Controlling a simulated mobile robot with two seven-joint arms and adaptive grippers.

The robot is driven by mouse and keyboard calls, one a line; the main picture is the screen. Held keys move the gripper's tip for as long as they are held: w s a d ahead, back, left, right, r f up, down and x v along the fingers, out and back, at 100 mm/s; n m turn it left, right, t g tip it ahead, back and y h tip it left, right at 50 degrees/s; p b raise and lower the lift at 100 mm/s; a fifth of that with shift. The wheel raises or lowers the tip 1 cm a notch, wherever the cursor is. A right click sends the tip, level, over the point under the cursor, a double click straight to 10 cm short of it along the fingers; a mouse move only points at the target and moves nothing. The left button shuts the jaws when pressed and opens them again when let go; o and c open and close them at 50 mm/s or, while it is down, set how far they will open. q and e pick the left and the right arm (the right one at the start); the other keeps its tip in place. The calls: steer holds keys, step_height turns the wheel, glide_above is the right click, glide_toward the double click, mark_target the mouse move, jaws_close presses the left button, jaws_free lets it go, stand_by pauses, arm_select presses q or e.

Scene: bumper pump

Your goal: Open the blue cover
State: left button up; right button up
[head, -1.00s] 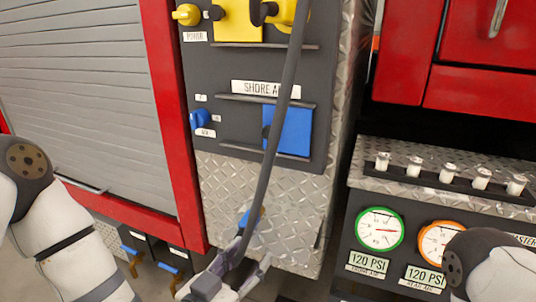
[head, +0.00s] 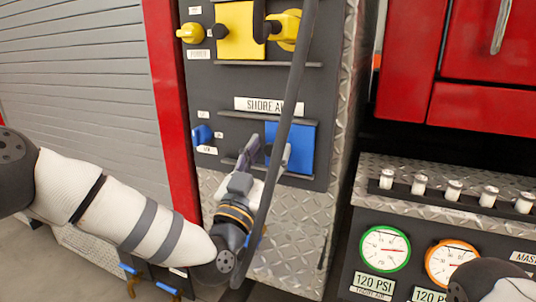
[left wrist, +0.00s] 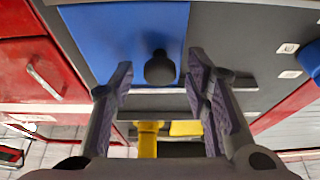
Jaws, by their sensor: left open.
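The blue cover (head: 302,145) is a flat blue panel under the "SHORE AIR" label on the dark panel, and it appears closed. It also fills the upper middle of the left wrist view (left wrist: 110,40), with a dark round knob (left wrist: 160,68) on it. My left gripper (head: 268,153) is open in front of the cover's left part. In the left wrist view its fingers (left wrist: 160,85) are spread to either side of the knob, with nothing held. Whether they touch the cover cannot be told. My right gripper is out of view.
A dark hose (head: 285,115) hangs in front of the cover and my left gripper. A blue valve knob (head: 202,134) is to the left. A yellow cover (head: 240,30) and yellow fittings are above. Gauges (head: 385,249) are at lower right.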

arm_select(q)
jaws_close()
steer(key=w+a, duration=0.1)
steer(key=a, duration=0.2)
steer(key=w+a, duration=0.1)
steer(key=a, duration=0.2)
steer(key=w+a, duration=0.1)
steer(key=a, duration=0.2)
steer(key=shift+w+a+p, duration=0.2)
steer(key=shift+a+p, duration=0.1)
steer(key=shift+a, duration=0.05)
jaws_free()
steer(key=v, duration=1.2)
steer(key=shift+f, duration=0.15)
